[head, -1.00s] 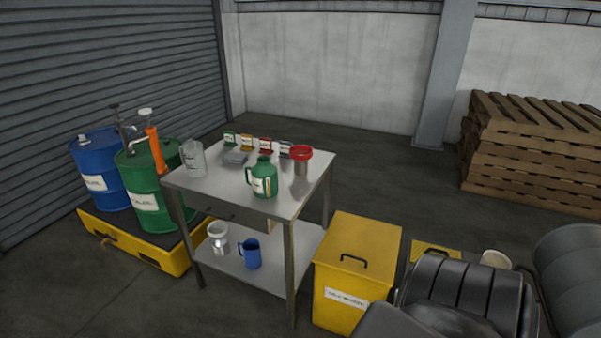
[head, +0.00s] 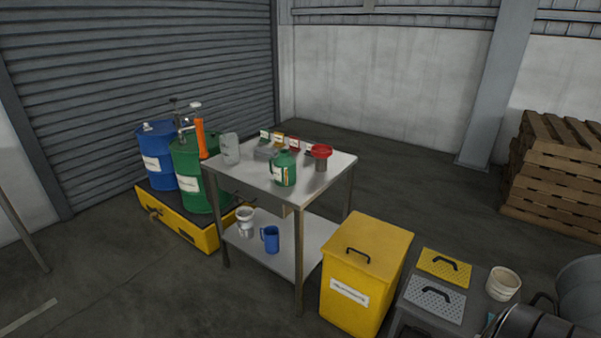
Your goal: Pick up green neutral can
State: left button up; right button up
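The green can (head: 285,169) has a handle on its left side and a pale label. It stands upright on the top of a metal table (head: 252,184), near the front edge. Nothing touches it. Neither of my grippers shows in the head view. Only dark parts of my arm show at the lower right corner.
A clear beaker (head: 230,148), a red-topped container (head: 321,158) and small label cards share the tabletop. A blue jug (head: 270,239) is on the lower shelf. Blue (head: 157,155) and green (head: 196,178) drums stand left; a yellow bin (head: 365,272) stands right. Floor in front is clear.

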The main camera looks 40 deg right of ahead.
aim_at(284, 165)
jog(key=z, duration=1.8)
jog(key=i, duration=0.8)
